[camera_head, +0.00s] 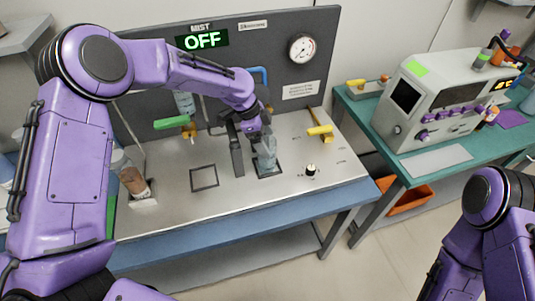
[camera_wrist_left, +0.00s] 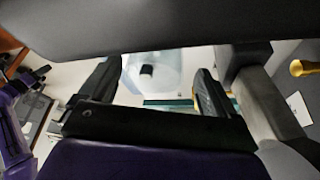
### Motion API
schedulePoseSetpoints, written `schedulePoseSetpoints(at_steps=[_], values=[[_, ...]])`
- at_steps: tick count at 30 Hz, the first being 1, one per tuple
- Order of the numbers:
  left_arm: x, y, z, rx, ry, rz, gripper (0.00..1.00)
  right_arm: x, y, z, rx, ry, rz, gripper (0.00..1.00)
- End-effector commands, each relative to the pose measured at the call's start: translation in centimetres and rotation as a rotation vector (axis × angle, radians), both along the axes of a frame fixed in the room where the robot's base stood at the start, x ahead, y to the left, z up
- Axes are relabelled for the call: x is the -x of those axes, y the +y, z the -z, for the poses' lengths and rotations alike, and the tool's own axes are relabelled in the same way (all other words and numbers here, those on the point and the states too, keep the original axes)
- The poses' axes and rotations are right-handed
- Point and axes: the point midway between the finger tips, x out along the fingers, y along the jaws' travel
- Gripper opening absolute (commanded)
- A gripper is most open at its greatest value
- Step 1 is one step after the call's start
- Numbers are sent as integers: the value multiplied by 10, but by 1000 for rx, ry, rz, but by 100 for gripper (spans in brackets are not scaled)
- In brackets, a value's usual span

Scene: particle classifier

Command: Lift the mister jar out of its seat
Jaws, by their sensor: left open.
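The clear mister jar (camera_head: 266,153) stands at a dark square seat (camera_head: 268,173) in the metal worktop. My left gripper (camera_head: 258,138) is at the upper part of the jar. In the left wrist view its two dark fingers (camera_wrist_left: 154,92) are apart, with the clear, round jar (camera_wrist_left: 172,66) showing between and beyond them. I cannot tell whether a finger touches the jar. The jar's far side is partly hidden by the gripper. My right gripper is out of view; only its arm shows at the lower right.
A display (camera_head: 203,40) above reads MIST OFF. A green-handled valve (camera_head: 172,122) and a yellow valve (camera_head: 320,131) flank the gripper. A knob (camera_head: 311,170) stands right of the seat. A brown-filled jar (camera_head: 134,181) is at the left. An empty square outline (camera_head: 204,178) lies between.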

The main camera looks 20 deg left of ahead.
Motion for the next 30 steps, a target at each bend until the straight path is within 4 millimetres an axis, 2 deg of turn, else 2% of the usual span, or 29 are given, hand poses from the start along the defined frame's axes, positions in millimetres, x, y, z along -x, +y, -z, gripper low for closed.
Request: schedulePoseSetpoints(at_steps=[4,5,12,13,23,30], values=[[0,0,-1,1,-1,1,91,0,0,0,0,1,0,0],[0,0,-1,1,-1,1,84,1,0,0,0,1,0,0],[0,0,-1,1,-1,1,6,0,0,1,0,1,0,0],[0,0,-1,1,-1,1,2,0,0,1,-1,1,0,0],[0,0,-1,0,-1,1,2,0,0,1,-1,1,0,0],[-1,0,-12,1,-4,1,2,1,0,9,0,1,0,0]])
